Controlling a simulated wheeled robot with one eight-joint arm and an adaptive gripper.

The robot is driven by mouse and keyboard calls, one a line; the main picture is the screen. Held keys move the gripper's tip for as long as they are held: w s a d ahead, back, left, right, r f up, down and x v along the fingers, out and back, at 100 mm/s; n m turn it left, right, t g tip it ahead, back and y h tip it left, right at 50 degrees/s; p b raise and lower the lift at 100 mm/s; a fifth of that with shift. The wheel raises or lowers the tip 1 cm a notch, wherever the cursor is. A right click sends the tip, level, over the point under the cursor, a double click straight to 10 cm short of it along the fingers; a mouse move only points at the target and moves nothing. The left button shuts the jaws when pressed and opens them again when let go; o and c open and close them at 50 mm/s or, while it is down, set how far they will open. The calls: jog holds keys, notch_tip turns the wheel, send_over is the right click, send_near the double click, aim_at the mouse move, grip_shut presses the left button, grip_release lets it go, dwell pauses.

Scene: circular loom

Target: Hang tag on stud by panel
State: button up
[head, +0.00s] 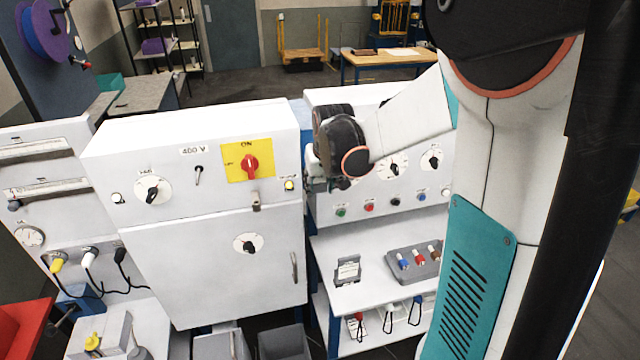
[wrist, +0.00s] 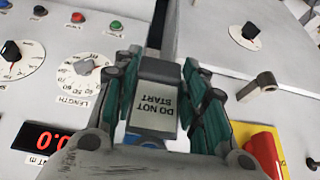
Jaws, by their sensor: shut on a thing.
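In the wrist view, my gripper (wrist: 160,78) is shut on a tag (wrist: 154,104), with its teal-padded fingers on either side. The tag has a dark grey upper part and a pale face reading "DO NOT START", upside down in this view. A brownish stud (wrist: 258,87) sticks out of the white cabinet, right of the tag and apart from it. In the head view, the stud (head: 256,201) is below the yellow switch panel (head: 235,172) with its red handle. My gripper (head: 313,172) is right of the stud there, mostly hidden by my wrist. I cannot make out the tag in that view.
The white cabinet (head: 270,270) has a dial, a key switch and a door handle around the stud. A control box (head: 425,185) with dials and buttons stands close behind my wrist. Below it, a shelf (head: 330,300) holds a small stand and a grey tray (head: 415,275).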

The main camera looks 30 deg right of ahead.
jog(key=shift+w, duration=0.2)
jog(key=shift+s+f+b, duration=0.1)
jog(key=shift+f+b, duration=0.1)
jog(key=shift+b, duration=0.15)
jog(key=o, duration=1.3)
jog(key=shift+c, duration=0.2)
jog(key=s+p+v, duration=0.1)
jog(key=p+v, duration=0.3)
jog(key=v, duration=0.3)
jog(key=shift+s+a+p, duration=0.25)
jog(key=shift+s+p, duration=0.05)
jog(key=shift+s, duration=0.2)
